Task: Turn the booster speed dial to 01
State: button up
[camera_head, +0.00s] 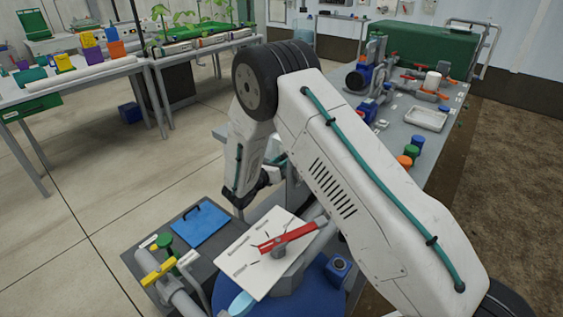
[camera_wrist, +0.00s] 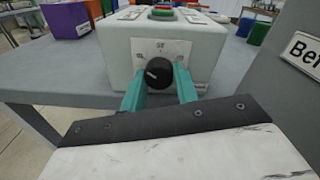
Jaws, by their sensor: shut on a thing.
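In the wrist view, the black round booster speed dial (camera_wrist: 157,74) sits on the front of a pale box (camera_wrist: 118,52). A white pointer mark on the dial points to the upper left. A white label plate (camera_wrist: 172,47) behind it carries small marks at upper left, top and upper right, too small to read surely. My gripper (camera_wrist: 158,79) has its two teal fingers on either side of the dial, shut on it. In the head view, my arm hides the dial and most of my gripper.
A grey panel with a sign starting "Bef" (camera_wrist: 304,49) stands close on the right in the wrist view. A purple container (camera_wrist: 66,20) stands at the left. In the head view, a red-handled valve (camera_head: 288,237) on a white plate lies below my arm.

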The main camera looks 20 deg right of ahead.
jog(key=shift+n, duration=0.5)
jog(key=shift+r, duration=0.1)
jog(key=o, duration=1)
jog(key=shift+a, duration=0.1)
jog(key=v, duration=0.7)
jog(key=shift+s+a, duration=0.25)
jog(key=shift+a, duration=0.05)
